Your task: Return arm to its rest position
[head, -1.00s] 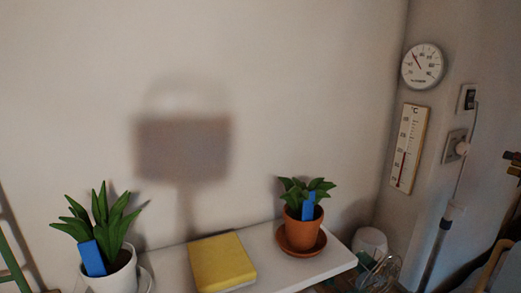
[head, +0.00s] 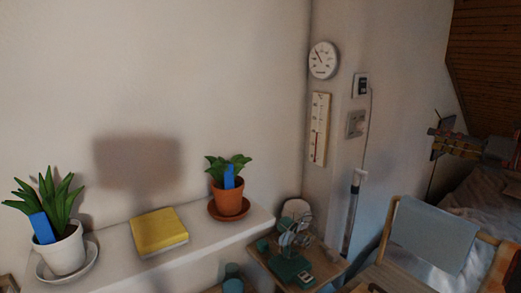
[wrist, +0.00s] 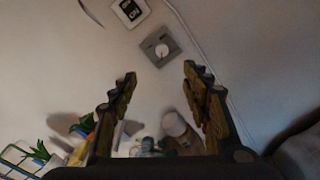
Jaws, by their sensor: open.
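My gripper (wrist: 160,74) is open and empty in the wrist view, its two yellow-and-black fingers spread apart in front of the wall. What looks like its dark and yellow end shows at the right of the head view (head: 440,138), above the bed and clear of the shelf. Nothing is between the fingers.
A white shelf (head: 110,252) holds a plant in a white pot (head: 64,252), a yellow block (head: 158,230) and a plant in a terracotta pot (head: 230,200). A small table (head: 262,262) with a fan (head: 294,232) and a chair (head: 432,232) stand right of it. A wall socket (wrist: 160,47) faces the gripper.

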